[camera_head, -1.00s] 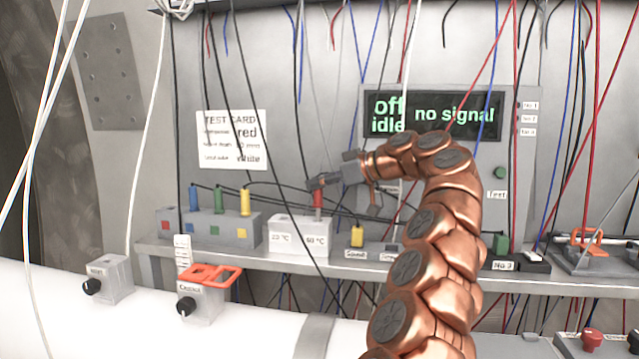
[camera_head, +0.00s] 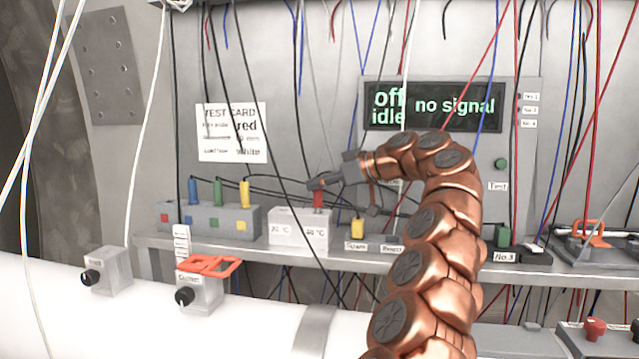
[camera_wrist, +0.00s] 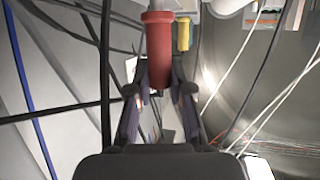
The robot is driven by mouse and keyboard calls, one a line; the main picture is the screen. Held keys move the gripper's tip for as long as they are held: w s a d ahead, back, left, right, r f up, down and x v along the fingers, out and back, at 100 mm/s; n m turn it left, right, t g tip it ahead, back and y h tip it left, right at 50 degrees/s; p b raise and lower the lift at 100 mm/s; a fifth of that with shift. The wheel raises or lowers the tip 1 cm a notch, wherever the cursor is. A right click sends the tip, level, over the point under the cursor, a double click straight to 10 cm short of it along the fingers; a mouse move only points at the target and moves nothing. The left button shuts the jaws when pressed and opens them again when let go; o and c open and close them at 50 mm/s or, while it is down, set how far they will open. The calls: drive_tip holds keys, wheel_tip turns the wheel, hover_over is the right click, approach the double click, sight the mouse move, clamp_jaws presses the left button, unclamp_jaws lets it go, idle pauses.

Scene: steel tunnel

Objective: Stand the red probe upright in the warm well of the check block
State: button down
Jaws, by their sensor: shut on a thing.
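The red probe (camera_head: 318,199) is upright at the right half of the pale check block (camera_head: 287,231). Its lower end meets the block's top near the right-hand temperature label; I cannot tell how deep it sits in the well. The block has two labels, the right one reading about 60 °C, the left lower. My gripper (camera_head: 320,183) is shut on the probe's upper part from the right. In the wrist view the probe (camera_wrist: 158,55) lies between the two dark fingers (camera_wrist: 158,96). The well opening is hidden.
A grey rack (camera_head: 207,222) with blue, green and yellow probes stands left of the block. A yellow plug (camera_head: 357,229) is close on the right. The display (camera_head: 434,108) reads "off", "idle", "no signal". The shelf edge (camera_head: 330,258) runs below.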

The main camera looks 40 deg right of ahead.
drive_tip(key=shift+f+b, duration=0.55)
drive_tip(key=shift+f, duration=0.1)
drive_tip(key=c, duration=1)
unclamp_jaws()
drive_tip(key=shift+o, duration=0.2)
drive_tip(key=v, duration=1.2)
drive_tip(key=shift+a, duration=0.1)
